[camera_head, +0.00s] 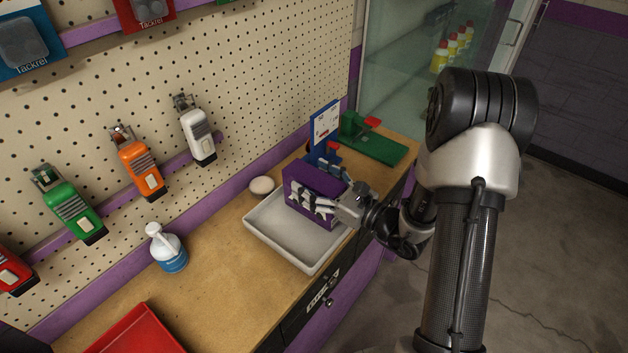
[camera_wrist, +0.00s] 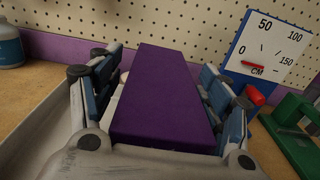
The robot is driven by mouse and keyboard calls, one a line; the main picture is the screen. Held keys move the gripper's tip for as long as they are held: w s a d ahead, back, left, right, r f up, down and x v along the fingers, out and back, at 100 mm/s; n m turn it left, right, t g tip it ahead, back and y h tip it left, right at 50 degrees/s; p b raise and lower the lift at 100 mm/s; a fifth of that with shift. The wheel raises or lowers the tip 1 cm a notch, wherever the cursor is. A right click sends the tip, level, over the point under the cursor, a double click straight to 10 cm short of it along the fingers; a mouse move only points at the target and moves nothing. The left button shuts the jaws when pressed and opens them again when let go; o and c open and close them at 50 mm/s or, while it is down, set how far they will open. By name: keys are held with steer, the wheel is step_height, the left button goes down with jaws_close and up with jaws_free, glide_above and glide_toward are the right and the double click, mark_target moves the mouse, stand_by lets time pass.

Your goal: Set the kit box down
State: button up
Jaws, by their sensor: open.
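The kit box is a purple box (camera_head: 316,183) standing upright in the far right part of a pale grey tray (camera_head: 269,237) on the workbench. My gripper (camera_head: 325,184) reaches in from the right, with its fingers on either side of the box. In the wrist view the box (camera_wrist: 164,101) lies between the two fingers of my gripper (camera_wrist: 163,92). Both fingers are spread, and a gap shows between the box and the right finger. The underside of the box is hidden, so its contact with the tray floor cannot be seen directly.
A blue gauge with a white dial (camera_head: 326,124) and a green device (camera_head: 372,137) stand behind the tray. A red tray (camera_head: 137,333) is at the front. Bare bench lies between.

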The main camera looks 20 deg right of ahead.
steer(key=p+v, duration=0.2)
steer(key=v, duration=1)
stand_by(0.4)
